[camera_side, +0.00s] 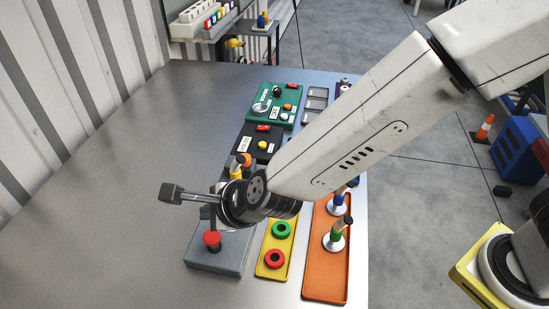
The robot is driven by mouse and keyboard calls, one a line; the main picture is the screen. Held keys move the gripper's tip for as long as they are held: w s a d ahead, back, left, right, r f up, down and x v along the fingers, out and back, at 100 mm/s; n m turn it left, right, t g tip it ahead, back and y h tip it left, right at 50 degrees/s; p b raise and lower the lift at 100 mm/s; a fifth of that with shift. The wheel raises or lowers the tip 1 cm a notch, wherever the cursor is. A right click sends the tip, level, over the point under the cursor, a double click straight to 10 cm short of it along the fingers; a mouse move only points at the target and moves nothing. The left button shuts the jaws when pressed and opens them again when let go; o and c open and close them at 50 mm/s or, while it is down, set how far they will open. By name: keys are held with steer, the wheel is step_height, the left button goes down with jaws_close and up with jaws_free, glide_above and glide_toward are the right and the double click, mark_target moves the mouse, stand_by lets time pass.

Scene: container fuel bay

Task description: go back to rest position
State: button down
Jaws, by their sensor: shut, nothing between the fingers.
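My gripper (172,193) is at the end of my white arm, on the left of the arm's dark wrist in the side view. It points left over the bare metal table (120,190). Its fingers are together with nothing between them. It is beside and above the grey box with a red button (212,240). My wrist and forearm hide part of that box and the middle of the panels.
A yellow tray (268,267) holds a green and a red ring. An orange tray (324,285) holds small stands with coloured tops. A green control panel (274,104) and a black panel (252,142) lie farther back. The table's left side is clear.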

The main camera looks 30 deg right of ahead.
steer(key=shift+r, duration=0.55)
steer(key=shift+d, duration=0.1)
steer(key=shift+w+d, duration=0.2)
steer(key=shift+d, duration=0.1)
steer(key=w+d+n+g, duration=0.1)
steer(key=d+n+g, duration=0.1)
steer(key=d+n, duration=1.1)
steer(key=s+d+f+n+g+h, duration=0.1)
steer(key=s+d+n, duration=0.3)
steer(key=d, duration=0.7)
steer(key=s+d+f+n+g+h, duration=0.2)
steer(key=s+d, duration=0.4)
steer(key=d, duration=0.5)
steer(key=n+h, duration=0.1)
steer(key=n, duration=0.1)
steer(key=shift+s+d+n+g, duration=0.3)
steer(key=shift+s+d, duration=0.1)
